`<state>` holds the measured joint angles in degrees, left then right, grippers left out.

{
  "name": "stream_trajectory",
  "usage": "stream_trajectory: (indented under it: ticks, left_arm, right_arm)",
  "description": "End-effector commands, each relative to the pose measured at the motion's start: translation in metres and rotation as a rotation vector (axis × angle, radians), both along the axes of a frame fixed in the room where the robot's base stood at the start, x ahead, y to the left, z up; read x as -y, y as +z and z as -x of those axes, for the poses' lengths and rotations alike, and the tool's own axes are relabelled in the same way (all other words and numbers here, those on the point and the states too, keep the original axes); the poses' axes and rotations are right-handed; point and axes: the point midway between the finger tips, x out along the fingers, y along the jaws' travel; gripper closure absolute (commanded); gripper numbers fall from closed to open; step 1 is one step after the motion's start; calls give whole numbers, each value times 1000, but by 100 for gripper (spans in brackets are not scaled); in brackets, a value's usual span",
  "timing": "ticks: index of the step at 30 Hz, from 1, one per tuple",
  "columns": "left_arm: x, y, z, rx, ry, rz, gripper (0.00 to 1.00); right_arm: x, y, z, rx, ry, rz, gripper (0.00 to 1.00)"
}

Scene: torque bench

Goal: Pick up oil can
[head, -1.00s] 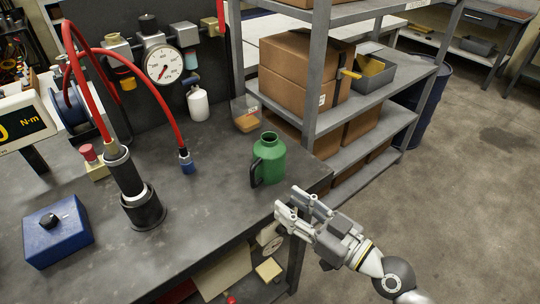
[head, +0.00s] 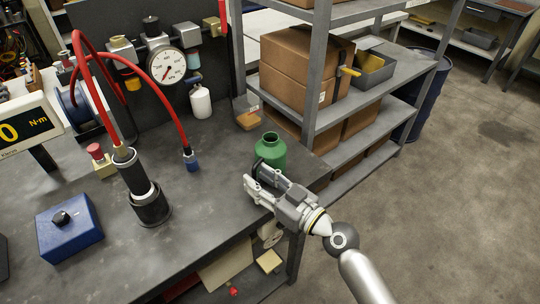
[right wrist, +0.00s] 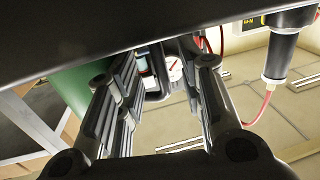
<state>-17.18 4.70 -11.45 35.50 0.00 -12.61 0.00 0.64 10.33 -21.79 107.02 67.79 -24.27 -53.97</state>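The green oil can (head: 272,150) stands upright on the dark workbench near its right front corner. Its lower part and black handle are largely hidden behind my right gripper (head: 256,176), which is at the handle side of the can. In the right wrist view, the fingers of the right gripper (right wrist: 155,75) are spread with a gap between them, so it is open. Green of the can (right wrist: 72,88) shows to the left of the fingers. I cannot tell whether they touch it. My left gripper is not in view.
A black tool (head: 146,193) on a red hose stands on the workbench (head: 205,200), left of the can. A blue box (head: 68,228) lies front left. A shelf rack with cardboard boxes (head: 300,65) stands behind right. The bench between tool and can is mostly clear.

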Motion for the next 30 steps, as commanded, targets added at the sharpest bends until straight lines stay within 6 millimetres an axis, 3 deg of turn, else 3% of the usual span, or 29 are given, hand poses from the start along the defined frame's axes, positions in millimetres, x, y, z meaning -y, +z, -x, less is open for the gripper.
stream_trajectory:
  ticks: [4, 12, 30]
  left_arm:
    - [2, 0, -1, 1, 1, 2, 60]
    - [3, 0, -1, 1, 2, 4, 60]
    - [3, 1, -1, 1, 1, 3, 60]
  right_arm:
    - [0, 0, 0, 0, 0, 0, 67]
    - [0, 0, 0, 0, 0, 0, 100]
    - [1, 5, 0, 6, -1, 0, 100]
